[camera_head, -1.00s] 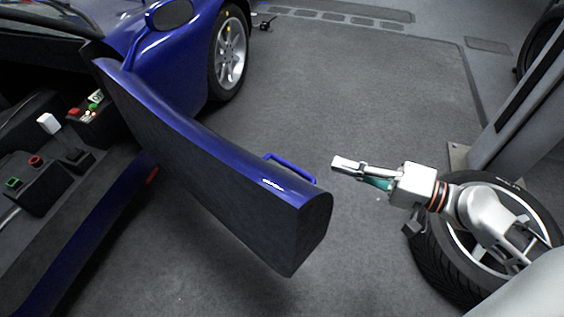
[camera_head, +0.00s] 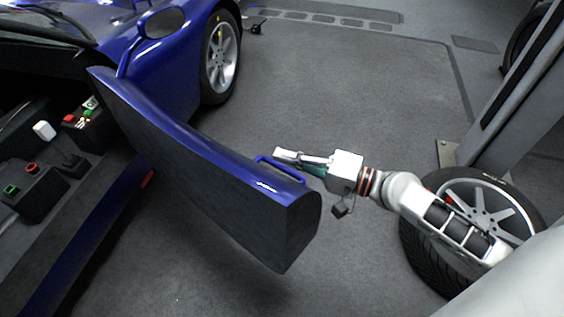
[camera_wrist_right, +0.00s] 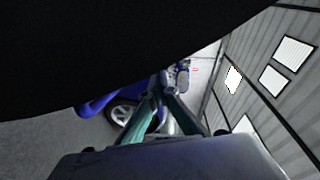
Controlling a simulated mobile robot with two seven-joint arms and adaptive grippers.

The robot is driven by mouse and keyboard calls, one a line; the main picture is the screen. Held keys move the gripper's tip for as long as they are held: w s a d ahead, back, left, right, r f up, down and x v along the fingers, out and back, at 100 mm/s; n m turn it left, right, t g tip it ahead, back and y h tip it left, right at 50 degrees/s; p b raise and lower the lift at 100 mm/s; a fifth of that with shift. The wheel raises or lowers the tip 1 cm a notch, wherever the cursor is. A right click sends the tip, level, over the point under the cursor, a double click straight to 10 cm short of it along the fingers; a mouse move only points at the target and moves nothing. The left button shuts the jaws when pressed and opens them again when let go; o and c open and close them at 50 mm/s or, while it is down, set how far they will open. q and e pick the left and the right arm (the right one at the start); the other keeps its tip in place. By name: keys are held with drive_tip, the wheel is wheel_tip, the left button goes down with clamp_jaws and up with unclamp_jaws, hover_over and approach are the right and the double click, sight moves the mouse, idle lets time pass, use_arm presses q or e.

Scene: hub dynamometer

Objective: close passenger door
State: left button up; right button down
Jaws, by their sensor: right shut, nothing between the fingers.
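The blue passenger door (camera_head: 200,160) of the blue car (camera_head: 165,55) stands wide open, swung out across the floor in the head view. A blue handle (camera_head: 280,168) sits on its outer side near the free end. My right gripper (camera_head: 280,153) is shut and empty, with its fingertips just beyond the handle on the outer side of the door. I cannot tell whether it touches the door. In the right wrist view the gripper fingers (camera_wrist_right: 163,88) come together, and a large dark surface fills the upper left. My left gripper is not in view.
A loose wheel (camera_head: 480,225) lies under my right arm at the right, beside a grey post (camera_head: 505,100). Control boxes with coloured buttons (camera_head: 35,185) sit inside the door opening at the left. The floor beyond the door is clear.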

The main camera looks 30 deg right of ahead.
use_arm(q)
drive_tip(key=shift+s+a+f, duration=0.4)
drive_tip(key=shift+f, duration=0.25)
use_arm(e)
drive_tip(key=shift+s+a+f, duration=0.15)
drive_tip(key=shift+s+a, duration=0.1)
drive_tip(key=shift+a, duration=0.25)
drive_tip(key=shift+s+a+f, duration=0.1)
drive_tip(key=shift+s+a, duration=0.15)
drive_tip(key=shift+a, duration=0.25)
